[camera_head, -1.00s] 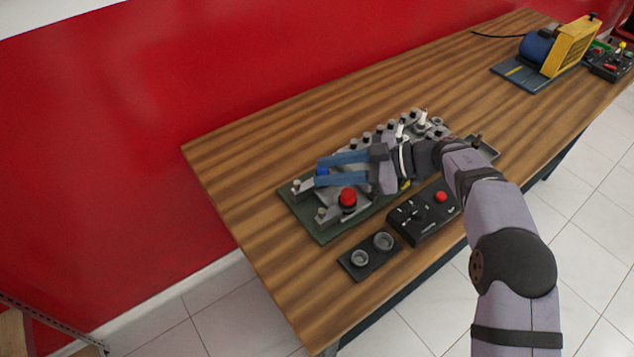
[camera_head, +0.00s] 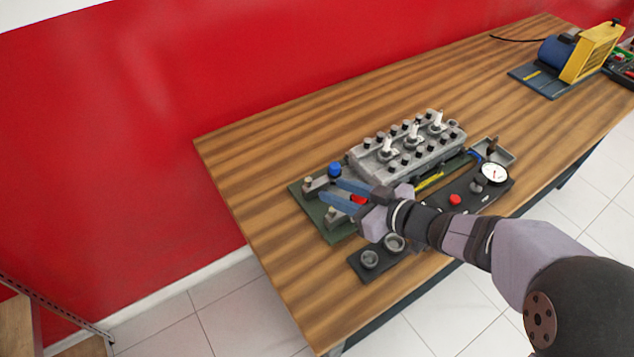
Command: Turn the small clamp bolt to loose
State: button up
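The engine trainer stands on a dark green base plate (camera_head: 346,236). At its left end are a blue knob (camera_head: 335,169), a red knob (camera_head: 358,199) and small silver bolts, one at the far corner (camera_head: 308,182) and one at the near side (camera_head: 332,211). I cannot tell which bolt is the small clamp bolt. My gripper (camera_head: 331,190) has two blue fingers, parallel and apart, pointing left over this end. The red knob shows between or below the fingers, partly hidden. I see nothing held, and cannot tell if the fingers touch anything.
The grey engine head (camera_head: 405,150) with bolts and white plugs stands right of my gripper. In front lie a black plate with two round sockets (camera_head: 381,259) and a black panel with a red button (camera_head: 455,199) and gauge (camera_head: 494,172). The bench's left end (camera_head: 235,165) is clear.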

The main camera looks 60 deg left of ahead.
aim_at(311, 181)
jog(key=shift+a+f, duration=0.1)
jog(key=shift+p+x, duration=0.6)
jog(key=shift+x, duration=2.95)
grip_shut()
